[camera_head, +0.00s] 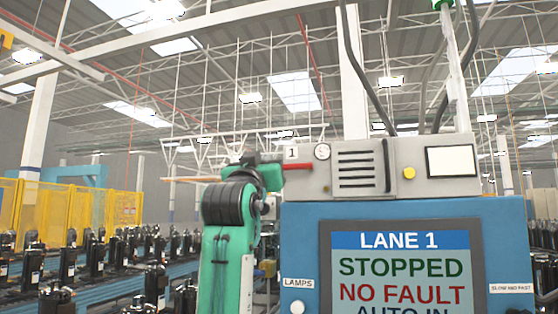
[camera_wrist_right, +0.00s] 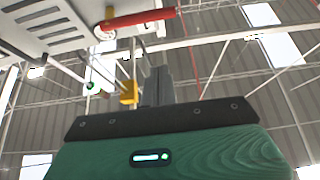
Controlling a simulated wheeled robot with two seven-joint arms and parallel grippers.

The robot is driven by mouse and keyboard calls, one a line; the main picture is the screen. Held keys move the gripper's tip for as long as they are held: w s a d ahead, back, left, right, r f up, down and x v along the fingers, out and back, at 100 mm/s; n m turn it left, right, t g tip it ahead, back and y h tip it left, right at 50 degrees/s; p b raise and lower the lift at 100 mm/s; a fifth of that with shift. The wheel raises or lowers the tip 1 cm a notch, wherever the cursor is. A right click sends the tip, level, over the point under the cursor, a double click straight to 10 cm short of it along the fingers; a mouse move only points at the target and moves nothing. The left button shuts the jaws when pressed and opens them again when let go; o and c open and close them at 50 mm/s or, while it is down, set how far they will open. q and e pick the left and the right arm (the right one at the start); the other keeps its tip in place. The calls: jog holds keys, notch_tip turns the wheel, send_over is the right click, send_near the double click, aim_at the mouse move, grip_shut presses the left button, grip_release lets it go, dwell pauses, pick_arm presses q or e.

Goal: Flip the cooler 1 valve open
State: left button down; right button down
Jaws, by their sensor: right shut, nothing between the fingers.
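The cooler 1 valve shows as a red lever (camera_head: 298,166), lying about level at the left end of the grey cooler unit (camera_head: 350,182), beside the label "1" and a round gauge. In the right wrist view the red lever (camera_wrist_right: 140,20) crosses above the fingers, with a gap visible in the picture. My right gripper (camera_head: 252,160) is at the lever's left end in the head view, partly hidden by its own wrist; contact cannot be told. Its fingers (camera_wrist_right: 158,84) are shut and empty in the wrist view. My left gripper is not in view.
The cooler unit sits on a blue cabinet (camera_head: 400,210) with a screen (camera_head: 402,268) reading "LANE 1 STOPPED NO FAULT". A yellow knob (camera_head: 409,173) is on the unit's front. A small yellow part (camera_wrist_right: 128,93) shows close to the fingers. Conveyors with black compressors stand at left.

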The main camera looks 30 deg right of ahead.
jog(key=shift+s+d+r, duration=0.1)
jog(key=shift+s+r, duration=0.2)
jog(key=shift+s, duration=0.05)
notch_tip(320, 180, up, 6)
jog(key=p, duration=0.8)
send_over(290, 167)
jog(key=a, duration=0.3)
jog(key=f, duration=0.2)
jog(key=f+p, duration=0.1)
jog(key=f, duration=0.2)
jog(key=shift+w+d, duration=0.15)
jog(key=shift+w, duration=0.05)
